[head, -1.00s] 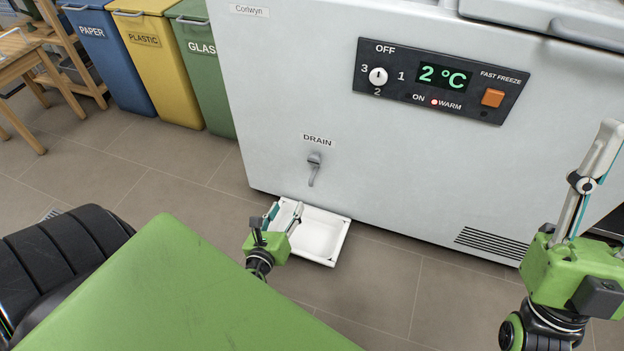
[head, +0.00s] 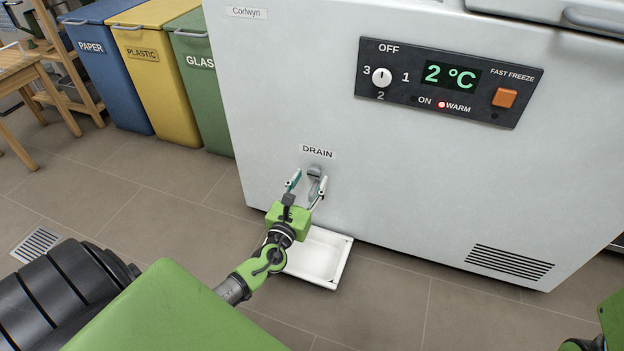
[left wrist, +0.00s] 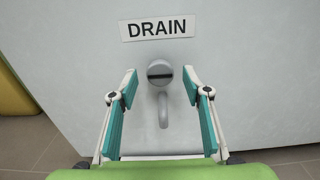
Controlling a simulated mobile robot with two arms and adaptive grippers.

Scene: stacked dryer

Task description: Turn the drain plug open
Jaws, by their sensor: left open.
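The drain plug (head: 314,170) is a grey round knob with a dark slot, on the freezer's front under a DRAIN label (head: 317,152). In the left wrist view the plug (left wrist: 160,73) is centred, with a grey curved spout (left wrist: 163,110) hanging below it. My left gripper (head: 307,189) is open in front of the plug. In the left wrist view its two teal-padded fingers (left wrist: 160,88) stand left and right of the plug and spout, with a gap on each side. I cannot tell whether the fingertips reach level with the plug. The right gripper is out of view.
A white tray (head: 328,262) lies on the floor under the drain, partly behind my left gripper. The chest freezer (head: 440,190) has a control panel (head: 450,112) at upper right. Blue, yellow and green bins stand at left. The floor right of the tray is clear.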

